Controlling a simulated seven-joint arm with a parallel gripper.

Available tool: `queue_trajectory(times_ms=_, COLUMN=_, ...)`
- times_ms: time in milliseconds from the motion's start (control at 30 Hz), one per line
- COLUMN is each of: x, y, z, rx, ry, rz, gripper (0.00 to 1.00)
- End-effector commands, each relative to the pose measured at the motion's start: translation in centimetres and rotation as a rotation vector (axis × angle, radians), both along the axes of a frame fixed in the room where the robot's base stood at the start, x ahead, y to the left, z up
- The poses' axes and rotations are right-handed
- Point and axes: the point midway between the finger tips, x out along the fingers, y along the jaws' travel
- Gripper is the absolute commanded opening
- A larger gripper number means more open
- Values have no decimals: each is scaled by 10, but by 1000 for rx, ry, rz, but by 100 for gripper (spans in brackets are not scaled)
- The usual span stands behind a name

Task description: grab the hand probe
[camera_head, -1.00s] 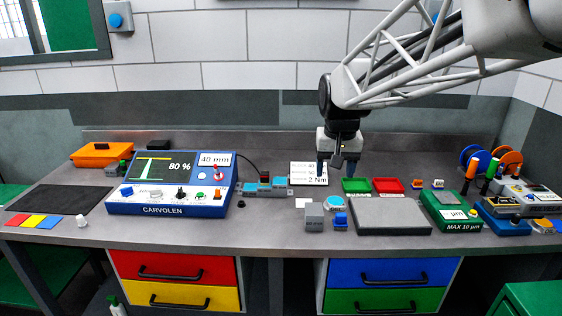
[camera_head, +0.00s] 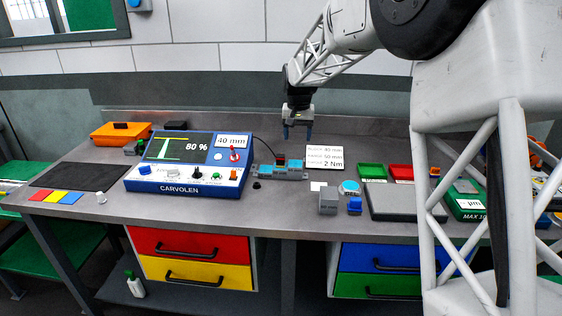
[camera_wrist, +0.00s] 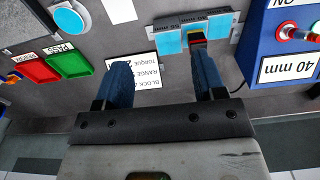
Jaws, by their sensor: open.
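The hand probe (camera_head: 281,159) seems to be the small dark piece with a red top, standing at the blue blocks on the bench, with a black cable leading towards the blue console. In the wrist view the probe (camera_wrist: 197,40) shows red and black, just beyond the tip of the right finger. My gripper (camera_head: 297,134) is open and empty, fingers pointing down, above the bench behind the blue blocks. In the wrist view my gripper (camera_wrist: 162,70) has its fingers wide apart, with bench and part of the white card between them. The lower part of the probe is not clear.
The blue console (camera_head: 187,162) stands left of the blue blocks (camera_head: 266,171). A white card (camera_head: 324,157) lies to their right, with green (camera_head: 372,172) and red (camera_head: 401,173) trays beyond. A grey block (camera_head: 328,200) and blue-topped button (camera_head: 349,187) stand in front.

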Motion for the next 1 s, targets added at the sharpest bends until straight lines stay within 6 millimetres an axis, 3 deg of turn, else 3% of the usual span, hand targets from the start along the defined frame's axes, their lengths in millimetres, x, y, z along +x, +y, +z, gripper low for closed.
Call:
queue_trajectory(times_ms=200, x=43, y=35, z=-31, rx=-4, ry=20, rz=4, gripper=64)
queue_trajectory(times_ms=400, x=65, y=56, z=-50, rx=-6, ry=31, rz=4, gripper=64)
queue_trajectory(times_ms=1000, x=72, y=61, z=-60, rx=-7, ry=34, rz=4, gripper=64)
